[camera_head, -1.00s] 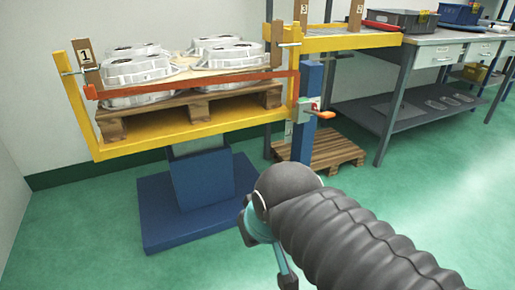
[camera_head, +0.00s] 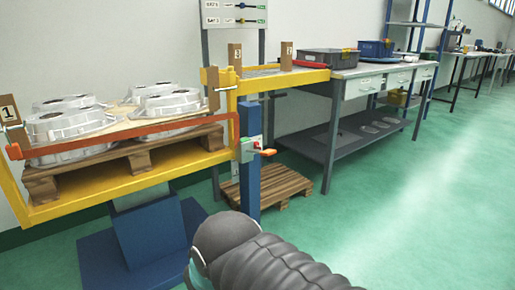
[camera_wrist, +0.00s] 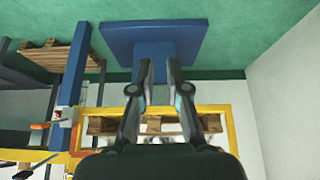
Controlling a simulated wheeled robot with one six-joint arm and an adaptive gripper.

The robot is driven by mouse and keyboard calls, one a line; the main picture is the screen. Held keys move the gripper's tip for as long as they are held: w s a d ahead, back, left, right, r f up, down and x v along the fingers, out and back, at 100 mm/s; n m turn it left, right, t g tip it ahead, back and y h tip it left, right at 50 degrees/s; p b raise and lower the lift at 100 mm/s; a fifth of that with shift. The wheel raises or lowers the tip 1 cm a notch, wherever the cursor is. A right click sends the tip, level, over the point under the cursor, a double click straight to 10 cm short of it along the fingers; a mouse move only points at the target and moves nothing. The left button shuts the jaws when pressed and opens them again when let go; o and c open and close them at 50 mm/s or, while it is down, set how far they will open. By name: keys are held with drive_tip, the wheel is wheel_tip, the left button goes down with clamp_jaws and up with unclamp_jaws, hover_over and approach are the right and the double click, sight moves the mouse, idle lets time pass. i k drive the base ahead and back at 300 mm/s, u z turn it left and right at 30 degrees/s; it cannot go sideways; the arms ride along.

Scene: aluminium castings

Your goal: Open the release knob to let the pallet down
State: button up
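The wooden pallet (camera_head: 140,158) carries several silver castings and sits raised in a yellow lift frame (camera_head: 105,190) on a blue pedestal. An orange-red bar (camera_head: 100,140) crosses its front. The handle also shows small in the wrist view (camera_wrist: 38,126), left of my gripper. My gripper (camera_wrist: 160,66) has its two fingers apart with nothing between them, away from the handle. In the head view my arm hides most of it.
A second pallet (camera_head: 275,187) lies on the floor behind the post. A workbench (camera_head: 385,69) with bins stands to the right along the wall. A sign board (camera_head: 234,13) is above the yellow side shelf. The green floor (camera_head: 410,210) at right is clear.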

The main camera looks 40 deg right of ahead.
sight(256, 145)
drive_tip(key=u, duration=2.15)
drive_tip(key=k, duration=1.1)
drive_tip(key=z, duration=1.65)
drive_tip(key=i, duration=0.5)
drive_tip(key=z, duration=0.05)
